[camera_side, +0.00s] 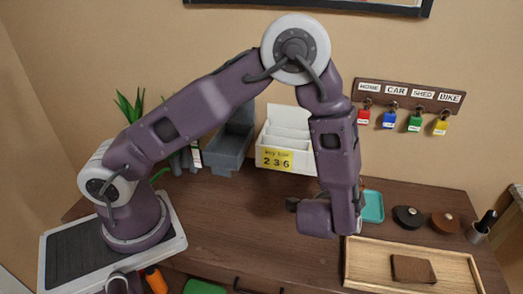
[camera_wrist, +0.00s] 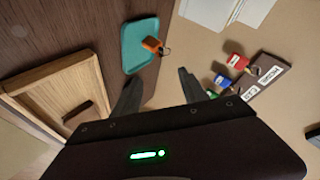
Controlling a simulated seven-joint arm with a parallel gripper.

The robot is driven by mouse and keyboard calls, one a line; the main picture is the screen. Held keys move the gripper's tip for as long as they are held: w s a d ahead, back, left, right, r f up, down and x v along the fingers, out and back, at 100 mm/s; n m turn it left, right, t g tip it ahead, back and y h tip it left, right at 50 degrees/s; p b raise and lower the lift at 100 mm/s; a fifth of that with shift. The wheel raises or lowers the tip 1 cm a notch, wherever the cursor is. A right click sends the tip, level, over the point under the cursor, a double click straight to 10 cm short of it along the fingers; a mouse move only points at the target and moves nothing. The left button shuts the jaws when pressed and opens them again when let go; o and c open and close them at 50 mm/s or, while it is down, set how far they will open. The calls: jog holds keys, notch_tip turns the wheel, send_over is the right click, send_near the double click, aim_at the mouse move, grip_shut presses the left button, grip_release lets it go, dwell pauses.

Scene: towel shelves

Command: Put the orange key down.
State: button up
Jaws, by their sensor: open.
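The orange key (camera_wrist: 152,45), with a small metal ring, lies at the edge of the teal tray (camera_wrist: 139,56) in the wrist view. My gripper (camera_wrist: 160,90) is open, its two dark fingers spread apart with nothing between them. The key is beyond the fingertips, apart from them. In the side view the teal tray (camera_side: 373,207) shows just right of my wrist and is partly hidden by it. I cannot make out the orange key there.
A wooden tray (camera_side: 366,262) with a brown block (camera_side: 413,269) is at front right. A rack (camera_side: 409,95) with several coloured keys hangs on the wall. A white key sorter (camera_side: 287,158) stands behind. Round black and brown items sit right of the teal tray.

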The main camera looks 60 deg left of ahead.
jog(key=s+a+r+n+g+y, duration=0.2)
jog(key=s+a+r, duration=0.2)
jog(key=a+r, duration=0.25)
jog(key=s+a+r+n+g+y, duration=0.2)
jog(key=s+a+r, duration=0.35)
jog(key=a, duration=0.25)
jog(key=s+a+r+n+g+h, duration=0.25)
jog(key=s+r, duration=0.25)
jog(key=s, duration=0.6)
jog(key=s+d+r+t+h, duration=0.1)
jog(key=s+d+r+h, duration=0.2)
jog(key=s+d+h, duration=0.2)
jog(key=s+d, duration=0.2)
jog(key=s, duration=0.1)
jog(key=shift+s+d+r+h, duration=0.15)
jog(key=shift+d+r+h, duration=0.15)
jog(key=shift+d+h, duration=0.1)
